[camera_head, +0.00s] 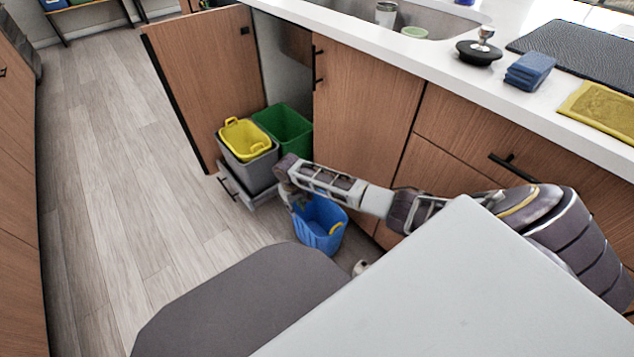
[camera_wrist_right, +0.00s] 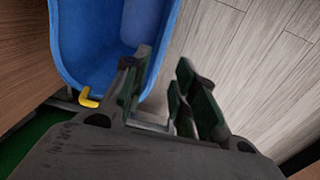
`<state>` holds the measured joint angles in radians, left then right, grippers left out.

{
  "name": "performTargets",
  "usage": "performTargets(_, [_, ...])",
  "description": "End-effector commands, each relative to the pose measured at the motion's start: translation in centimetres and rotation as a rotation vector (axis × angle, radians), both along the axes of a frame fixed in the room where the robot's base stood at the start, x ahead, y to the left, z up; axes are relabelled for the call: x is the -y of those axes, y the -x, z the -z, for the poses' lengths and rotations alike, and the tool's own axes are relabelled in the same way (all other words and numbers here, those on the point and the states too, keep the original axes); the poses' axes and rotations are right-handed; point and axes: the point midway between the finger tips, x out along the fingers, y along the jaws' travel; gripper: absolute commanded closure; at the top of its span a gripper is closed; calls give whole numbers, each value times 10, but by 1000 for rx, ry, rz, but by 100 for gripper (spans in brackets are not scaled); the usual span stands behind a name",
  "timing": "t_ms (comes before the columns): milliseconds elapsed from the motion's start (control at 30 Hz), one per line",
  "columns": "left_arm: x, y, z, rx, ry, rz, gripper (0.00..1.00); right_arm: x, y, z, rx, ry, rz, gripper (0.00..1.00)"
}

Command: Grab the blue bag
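The blue bag (camera_head: 318,226), an open bin-like container with a yellow handle, stands on the floor beside the cabinet front. My right arm reaches over it, and my right gripper (camera_head: 292,197) is at its upper left rim. In the right wrist view the blue bag (camera_wrist_right: 90,40) fills the upper left. There my right gripper (camera_wrist_right: 161,78) is open, one finger over the bag's inside and the other outside its wall. The wall's rim shows between the fingers; I cannot tell whether they touch it. My left gripper is not in view.
A grey bin (camera_head: 250,172) with a yellow bin (camera_head: 246,138) in it and a green bin (camera_head: 287,130) stand in the pulled-out drawer behind. The open cabinet door (camera_head: 195,80) is at their left. The floor further left is clear.

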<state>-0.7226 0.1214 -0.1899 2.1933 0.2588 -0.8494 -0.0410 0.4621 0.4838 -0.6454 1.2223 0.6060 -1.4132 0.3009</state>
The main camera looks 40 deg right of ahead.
Motion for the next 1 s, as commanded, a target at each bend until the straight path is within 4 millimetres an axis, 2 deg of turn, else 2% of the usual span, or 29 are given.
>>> performTargets(800, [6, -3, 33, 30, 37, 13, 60, 5, 8, 47, 0, 1, 0, 72])
performTargets(1000, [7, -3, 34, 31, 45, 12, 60, 5, 8, 51, 0, 1, -1, 72])
